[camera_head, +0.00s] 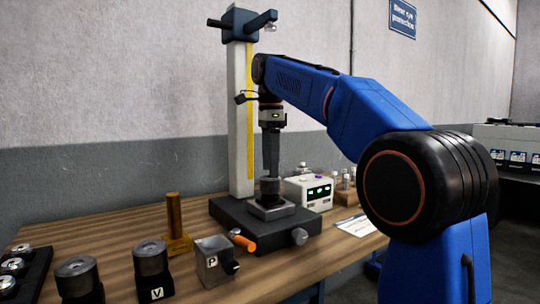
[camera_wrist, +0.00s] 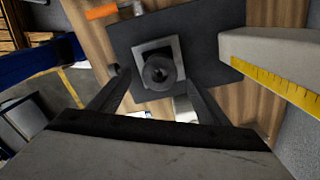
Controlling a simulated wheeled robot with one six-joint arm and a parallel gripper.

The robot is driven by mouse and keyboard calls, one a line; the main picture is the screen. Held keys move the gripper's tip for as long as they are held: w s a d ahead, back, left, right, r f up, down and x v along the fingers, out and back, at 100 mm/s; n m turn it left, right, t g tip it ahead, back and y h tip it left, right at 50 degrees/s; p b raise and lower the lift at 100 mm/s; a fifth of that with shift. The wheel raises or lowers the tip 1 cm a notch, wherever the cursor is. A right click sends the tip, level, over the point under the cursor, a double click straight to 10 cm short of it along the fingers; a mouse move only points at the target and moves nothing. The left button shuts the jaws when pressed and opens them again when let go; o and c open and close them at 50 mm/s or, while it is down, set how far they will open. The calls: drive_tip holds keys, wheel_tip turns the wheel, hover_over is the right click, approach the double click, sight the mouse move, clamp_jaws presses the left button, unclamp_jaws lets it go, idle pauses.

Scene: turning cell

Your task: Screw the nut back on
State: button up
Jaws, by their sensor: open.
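A dark round part with a central hole (camera_wrist: 158,72) sits on a light square block (camera_wrist: 142,54); it looks like the nut, but I cannot tell if it is threaded onto anything. In the head view the round part (camera_head: 270,188) is on the block (camera_head: 271,211), on the dark base of the column stand (camera_head: 284,229). My gripper (camera_head: 270,176) points straight down over it. In the wrist view my gripper (camera_wrist: 157,82) is open, with one finger on each side of the round part. Contact cannot be told.
A tall pale column (camera_head: 240,120) with a yellow scale stands close behind my gripper. A white box with green displays (camera_head: 309,192) is to the right.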

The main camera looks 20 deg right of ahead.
sight(270, 184)
drive_tip(key=shift+f, duration=2.4)
drive_tip(key=c, duration=1.2)
drive_tip(key=m, duration=0.9)
drive_tip(key=o, duration=1.2)
drive_tip(key=shift+r, duration=0.1)
